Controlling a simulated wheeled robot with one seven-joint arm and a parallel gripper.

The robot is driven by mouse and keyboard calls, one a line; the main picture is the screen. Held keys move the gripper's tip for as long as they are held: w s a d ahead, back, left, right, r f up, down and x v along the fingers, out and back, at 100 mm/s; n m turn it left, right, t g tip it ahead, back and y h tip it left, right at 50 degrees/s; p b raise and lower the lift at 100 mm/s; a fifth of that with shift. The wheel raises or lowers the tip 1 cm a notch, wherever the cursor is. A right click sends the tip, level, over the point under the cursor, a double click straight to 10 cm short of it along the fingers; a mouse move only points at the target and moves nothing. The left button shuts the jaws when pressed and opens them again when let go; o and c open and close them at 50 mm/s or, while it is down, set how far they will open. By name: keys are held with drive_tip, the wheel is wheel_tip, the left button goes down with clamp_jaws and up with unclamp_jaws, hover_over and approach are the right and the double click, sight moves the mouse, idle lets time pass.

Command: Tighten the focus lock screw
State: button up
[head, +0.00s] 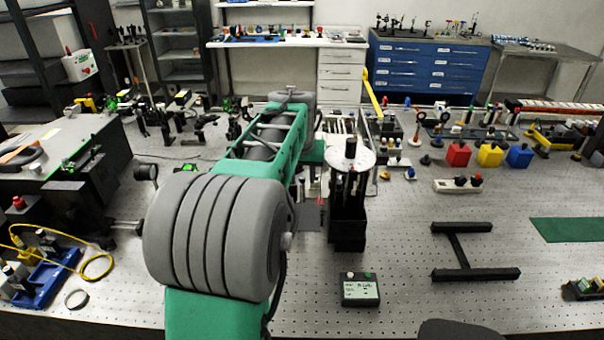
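I cannot make out the focus lock screw in the head view. A black upright instrument with a round white top (362,159) and a dark knob stands near the middle of the bench, just right of my arm. I cannot tell whether the screw is on it. My green and grey arm reaches forward over the bench and covers part of what lies behind it. My gripper cannot be seen; the far end of the arm is hidden behind its own links.
A small box with a display (360,289) sits on the perforated bench (400,310) in front of the instrument. A black H-shaped frame (461,258) lies to the right. Red (458,154), yellow (489,155) and blue (519,156) blocks stand farther back. The front right is mostly clear.

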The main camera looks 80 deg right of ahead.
drive_tip(key=shift+f, duration=0.2)
drive_tip(key=shift+c, duration=0.5)
clamp_jaws()
